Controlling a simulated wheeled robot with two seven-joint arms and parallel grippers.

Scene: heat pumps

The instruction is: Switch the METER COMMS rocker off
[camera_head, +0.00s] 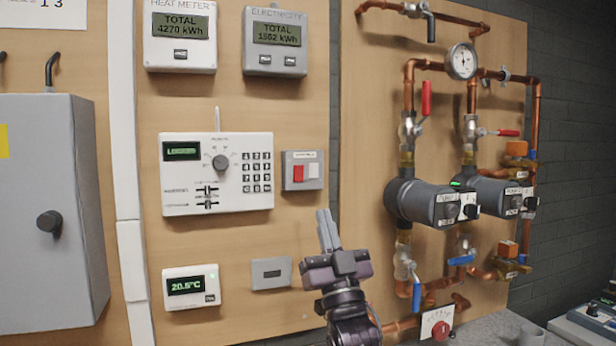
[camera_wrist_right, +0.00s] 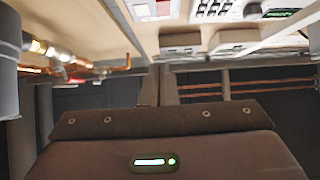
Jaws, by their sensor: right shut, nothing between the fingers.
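A small grey switch box (camera_head: 287,184) is on the wooden board, right of the white control panel. The box also shows at the top edge of the right wrist view (camera_wrist_right: 152,9). My right gripper (camera_head: 325,217) is shut and empty, fingers pointing up, below and slightly right of the box in the picture, apart from it. Its fingers also show in the wrist view (camera_wrist_right: 158,82). My left gripper is out of view.
The white control panel (camera_head: 182,198) with dial and keypad is left of the box. Copper pipes, valves and pumps (camera_head: 425,203) stand to the right. Two meters (camera_head: 180,57) are above.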

